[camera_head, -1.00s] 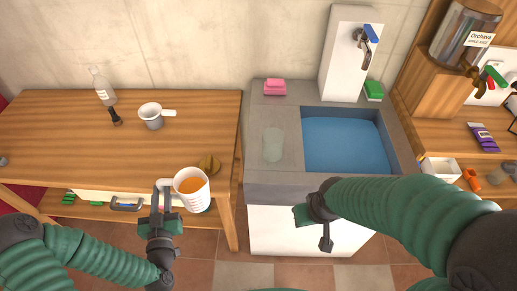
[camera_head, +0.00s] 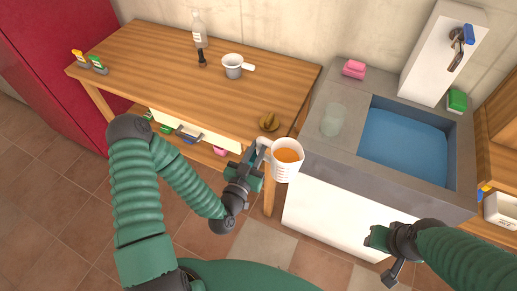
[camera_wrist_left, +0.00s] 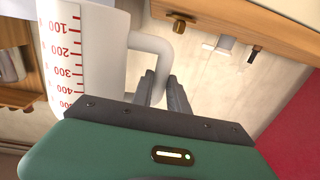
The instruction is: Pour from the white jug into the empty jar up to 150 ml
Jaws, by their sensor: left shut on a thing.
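The white jug (camera_head: 286,165) holds orange liquid and hangs in the air in front of the counter, roughly upright. My left gripper (camera_head: 258,160) is shut on its handle. In the left wrist view the jug (camera_wrist_left: 85,50) shows a red millilitre scale, and the fingers (camera_wrist_left: 168,95) close around its handle. The empty jar (camera_head: 333,119) is clear glass and stands on the grey counter left of the basin, to the upper right of the jug. My right gripper (camera_head: 378,238) is empty in front of the sink unit; its finger gap does not show clearly.
The sink basin (camera_head: 405,145) holds blue water.

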